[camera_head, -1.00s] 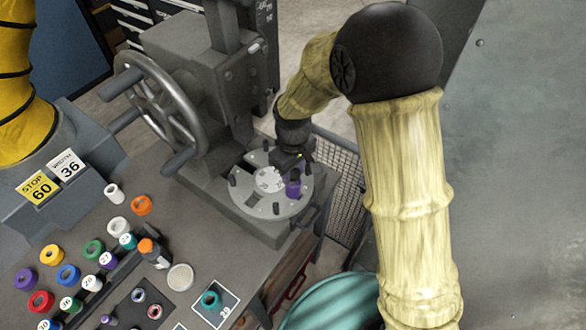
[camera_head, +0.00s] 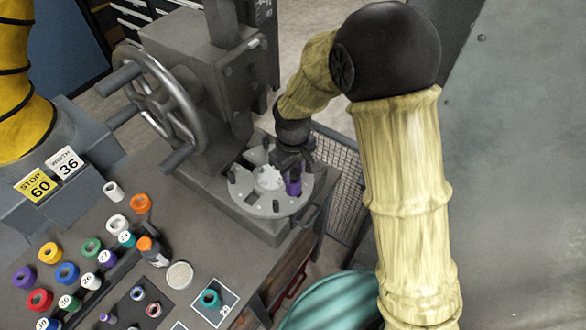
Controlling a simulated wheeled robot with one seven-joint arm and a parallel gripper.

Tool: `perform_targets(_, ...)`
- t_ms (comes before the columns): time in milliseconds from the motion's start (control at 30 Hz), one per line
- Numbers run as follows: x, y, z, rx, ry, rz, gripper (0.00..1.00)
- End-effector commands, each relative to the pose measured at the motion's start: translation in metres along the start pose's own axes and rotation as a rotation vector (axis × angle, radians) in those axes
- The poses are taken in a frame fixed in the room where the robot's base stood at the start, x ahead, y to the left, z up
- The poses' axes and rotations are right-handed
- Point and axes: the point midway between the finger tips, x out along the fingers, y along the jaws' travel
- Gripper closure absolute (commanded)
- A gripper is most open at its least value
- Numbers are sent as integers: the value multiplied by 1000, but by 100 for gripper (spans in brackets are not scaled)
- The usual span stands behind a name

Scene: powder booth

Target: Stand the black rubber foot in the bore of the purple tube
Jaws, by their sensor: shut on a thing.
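The purple tube (camera_head: 293,188) stands upright on the round grey plate (camera_head: 262,208) of the press-like machine, near the plate's right edge. My gripper (camera_head: 295,170) points down directly over the tube, with its fingers at or just above the tube's top. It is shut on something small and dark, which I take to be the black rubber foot. The foot blends with the dark fingers, and I cannot tell whether it is inside the bore. The tube's mouth is mostly hidden by my gripper.
A handwheel (camera_head: 160,95) and the machine's column rise behind. Coloured rings, an orange-capped bottle (camera_head: 150,250) and a teal ring (camera_head: 210,298) occupy the bench at left. A wire-mesh panel (camera_head: 340,185) is close at right.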

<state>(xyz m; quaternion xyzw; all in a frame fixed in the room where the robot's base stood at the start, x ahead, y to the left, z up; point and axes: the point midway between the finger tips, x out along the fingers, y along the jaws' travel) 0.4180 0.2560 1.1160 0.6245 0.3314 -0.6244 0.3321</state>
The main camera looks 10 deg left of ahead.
Motion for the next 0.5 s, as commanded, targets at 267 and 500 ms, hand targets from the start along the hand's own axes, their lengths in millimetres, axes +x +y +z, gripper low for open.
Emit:
perform_targets(267,5,0,0,0,0,0,87)
perform_targets(500,6,0,0,0,0,0,42)
